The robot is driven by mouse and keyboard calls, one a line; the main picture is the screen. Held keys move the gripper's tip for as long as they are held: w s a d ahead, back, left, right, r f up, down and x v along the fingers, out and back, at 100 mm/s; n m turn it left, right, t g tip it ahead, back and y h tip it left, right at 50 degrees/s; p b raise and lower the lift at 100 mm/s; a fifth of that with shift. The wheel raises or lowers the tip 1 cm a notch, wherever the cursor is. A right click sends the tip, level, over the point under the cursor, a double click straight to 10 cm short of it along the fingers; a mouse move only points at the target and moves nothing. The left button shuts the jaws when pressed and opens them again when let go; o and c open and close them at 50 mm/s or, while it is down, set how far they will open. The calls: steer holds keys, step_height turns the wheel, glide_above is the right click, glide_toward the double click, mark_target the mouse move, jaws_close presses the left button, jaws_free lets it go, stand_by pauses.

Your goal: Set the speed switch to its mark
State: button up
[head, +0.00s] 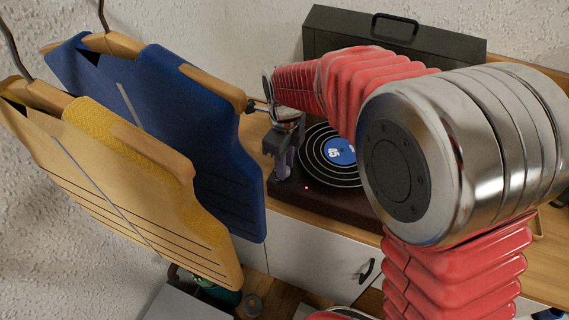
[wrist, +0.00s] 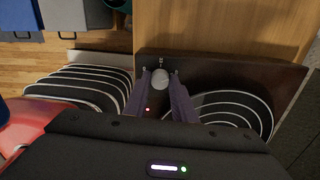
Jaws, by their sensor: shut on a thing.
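The turntable (head: 325,198) is a dark box with a black record and a blue label (head: 341,151). The speed switch (wrist: 160,77) shows in the wrist view as a small grey round knob near the plinth edge, beside small pale marks (wrist: 161,61). My gripper (wrist: 160,84) has its two dark fingers on either side of the knob and is shut on it. In the head view my gripper (head: 284,167) reaches down at the turntable's left corner and hides the switch. I cannot tell which mark the knob points at.
Blue (head: 170,110) and yellow (head: 130,190) garments hang at the left, close to my gripper. A small red light (wrist: 147,109) glows near the switch. A wooden cabinet top (head: 345,222) lies beneath.

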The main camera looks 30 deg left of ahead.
steer(key=shift+n, duration=0.4)
steer(key=n, duration=1)
steer(key=shift+n, duration=0.3)
steer(key=n, duration=0.3)
steer(key=shift+n, duration=0.3)
steer(key=n, duration=1.3)
